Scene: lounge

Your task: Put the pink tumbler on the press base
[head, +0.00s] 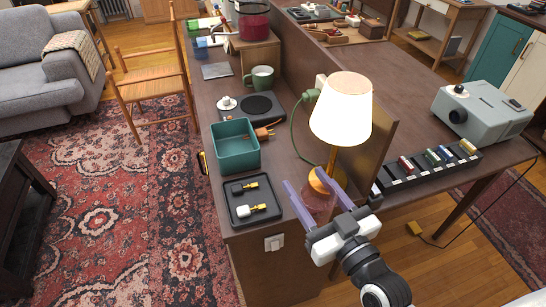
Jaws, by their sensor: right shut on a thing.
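A translucent pink tumbler (316,206) stands near the front right end of the brown counter, between the two purple fingers of my right gripper (308,178). The gripper is shut on it, and the fingers hide its sides. An orange, rounded thing shows at its top; I cannot tell whether it is inside or behind. I cannot tell whether the tumbler touches the counter. A dark flat unit with a round black disc (258,106) and a white knob (227,103) lies farther back on the counter; it may be the press base. My left gripper is not in view.
A lit lamp (341,108) stands just behind the tumbler, beside an upright board. A teal bin (236,158) and a black tray (233,209) with small tools lie to the left. A green mug (262,78) stands behind the disc. A projector (482,110) is at right.

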